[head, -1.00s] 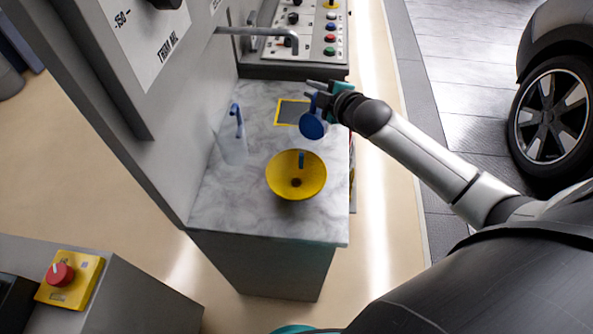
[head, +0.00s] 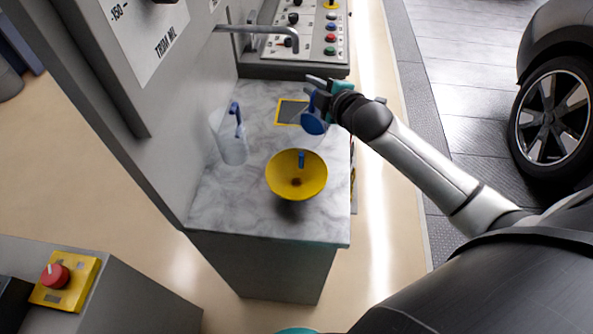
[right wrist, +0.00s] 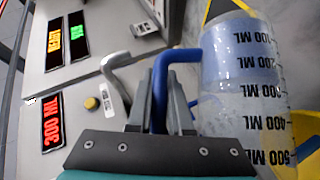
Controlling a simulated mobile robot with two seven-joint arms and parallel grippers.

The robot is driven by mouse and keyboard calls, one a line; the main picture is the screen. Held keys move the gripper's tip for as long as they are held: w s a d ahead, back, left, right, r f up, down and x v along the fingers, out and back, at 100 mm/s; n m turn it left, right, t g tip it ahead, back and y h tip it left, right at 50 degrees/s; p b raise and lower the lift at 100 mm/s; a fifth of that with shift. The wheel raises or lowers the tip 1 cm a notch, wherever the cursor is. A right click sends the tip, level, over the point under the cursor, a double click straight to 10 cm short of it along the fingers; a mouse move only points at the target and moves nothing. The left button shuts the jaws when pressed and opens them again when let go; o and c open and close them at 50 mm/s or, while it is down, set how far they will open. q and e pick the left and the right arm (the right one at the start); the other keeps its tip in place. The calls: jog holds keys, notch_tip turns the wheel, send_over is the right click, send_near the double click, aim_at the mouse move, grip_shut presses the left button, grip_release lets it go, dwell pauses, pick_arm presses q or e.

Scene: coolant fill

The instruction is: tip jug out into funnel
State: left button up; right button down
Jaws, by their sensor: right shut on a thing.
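My right gripper (head: 322,92) is shut on the blue handle (right wrist: 161,85) of a clear jug (right wrist: 245,85). The jug has black ML marks and blue liquid, seen around the 100 and 200 marks in the right wrist view. In the head view the held jug (head: 314,123) is above the counter, behind and slightly right of the yellow funnel (head: 312,186), apart from it. The funnel is a wide bowl with a dark centre hole and a small blue tab. My left gripper is not in view.
A second clear jug (head: 231,148) with a blue handle stands left of the funnel on the marble counter (head: 240,215). A yellow-edged dark pad (head: 289,113) lies behind. A bent metal spout (head: 262,31) and button panel are at the back. The panel display (right wrist: 52,122) reads 300 ML.

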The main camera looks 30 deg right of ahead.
aim_at(303, 111)
jog(key=shift+s+a+r+n+t+h+b, duration=0.2)
jog(key=shift+r+b, duration=0.15)
jog(key=shift+b, duration=0.15)
jog(key=shift+s+a+r+n+t+h+b, duration=0.1)
jog(key=shift+s+a+r+n+t+b, duration=0.1)
jog(key=shift+r+b, duration=0.25)
jog(key=shift+s+a+r, duration=0.2)
jog(key=shift+s+a, duration=0.05)
jog(key=shift+a, duration=0.05)
jog(key=shift+s+a+r+n+t, duration=0.3)
jog(key=shift+s+a+n+t, duration=0.1)
jog(key=shift+s+a+t, duration=0.1)
jog(key=shift+s+a+r, duration=0.2)
jog(key=shift+s+a, duration=0.05)
jog(key=shift+a+r+b, duration=0.1)
jog(key=shift+b, duration=0.2)
jog(key=shift+s+a+r+n+t+h+b, duration=0.3)
jog(key=shift+s+a+r+n+t+b, duration=0.3)
jog(key=shift+s+n+t+b, duration=0.15)
dwell(0.5)
